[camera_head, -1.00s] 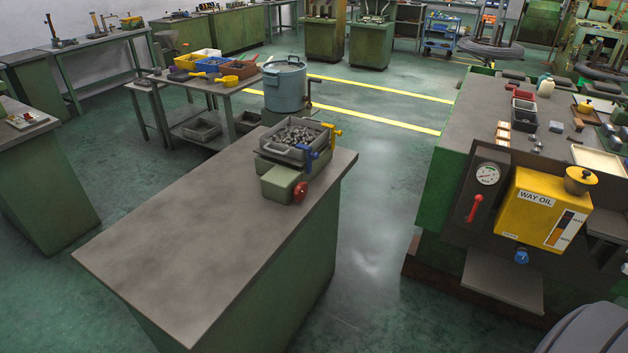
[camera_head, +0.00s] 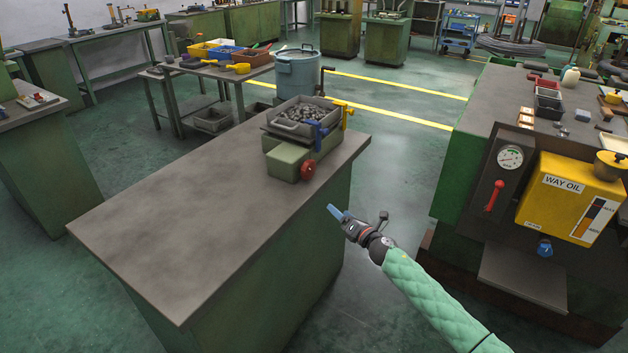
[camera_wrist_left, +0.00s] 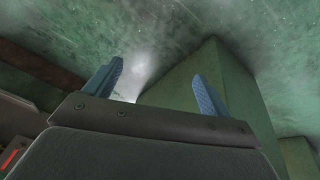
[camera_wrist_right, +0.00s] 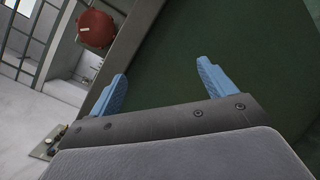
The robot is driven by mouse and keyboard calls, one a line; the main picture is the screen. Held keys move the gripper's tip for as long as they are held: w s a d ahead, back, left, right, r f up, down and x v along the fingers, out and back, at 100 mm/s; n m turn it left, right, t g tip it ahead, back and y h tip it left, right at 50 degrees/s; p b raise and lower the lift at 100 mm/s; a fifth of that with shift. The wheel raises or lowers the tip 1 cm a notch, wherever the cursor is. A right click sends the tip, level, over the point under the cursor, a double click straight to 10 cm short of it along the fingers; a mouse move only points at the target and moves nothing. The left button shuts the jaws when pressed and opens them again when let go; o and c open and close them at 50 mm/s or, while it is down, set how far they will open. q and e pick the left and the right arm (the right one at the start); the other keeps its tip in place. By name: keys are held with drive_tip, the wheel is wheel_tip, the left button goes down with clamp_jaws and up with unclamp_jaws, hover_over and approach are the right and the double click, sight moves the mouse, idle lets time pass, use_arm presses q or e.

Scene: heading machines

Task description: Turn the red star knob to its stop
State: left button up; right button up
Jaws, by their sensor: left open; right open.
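The red star knob (camera_head: 308,169) sits on the front right end of a small green machine block (camera_head: 287,161) near the bench's right edge. It also shows in the right wrist view as a red round knob (camera_wrist_right: 96,29) at the upper left, beyond the left fingertip and apart from it. My right gripper (camera_head: 334,212) is beside the bench's right edge, below the knob in the head view. Its blue fingers (camera_wrist_right: 160,82) are apart with nothing between them. My left gripper (camera_wrist_left: 157,85) is open and empty in its own wrist view, out of the head view.
A grey tray of metal parts (camera_head: 282,130) rests on the block, with a blue clamp (camera_head: 319,136) and a yellow clamp (camera_head: 344,114) beside it. The bench top (camera_head: 190,200) is otherwise clear. A yellow way oil tank (camera_head: 566,195) stands on the machine at right.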

sight(311, 171)
drive_tip(key=w+a+r+n+g+y+b, duration=0.1)
drive_tip(key=w+r+n+g+y, duration=0.1)
drive_tip(key=r+n, duration=0.45)
drive_tip(key=w+a+r+n+g+y+b, duration=0.1)
drive_tip(key=a+r+n+g+y+b, duration=0.1)
drive_tip(key=r+n, duration=0.4)
drive_tip(key=w+a+n, duration=0.1)
drive_tip(key=w+a, duration=0.1)
drive_tip(key=w+a+n+p, duration=0.1)
drive_tip(key=w+a, duration=0.1)
drive_tip(key=shift+a+n+g+y+p, duration=0.25)
drive_tip(key=shift+a+g+y+p, duration=0.05)
drive_tip(key=shift+a+g, duration=0.1)
use_arm(q)
drive_tip(key=v, duration=1.1)
drive_tip(key=shift+d+r, duration=0.25)
drive_tip(key=shift+r, duration=0.2)
use_arm(e)
drive_tip(key=shift+w+a+f, duration=0.15)
drive_tip(key=shift+w+a, duration=0.3)
drive_tip(key=shift+a, duration=0.15)
use_arm(q)
drive_tip(key=shift+s, duration=0.1)
use_arm(e)
drive_tip(key=c, duration=1)
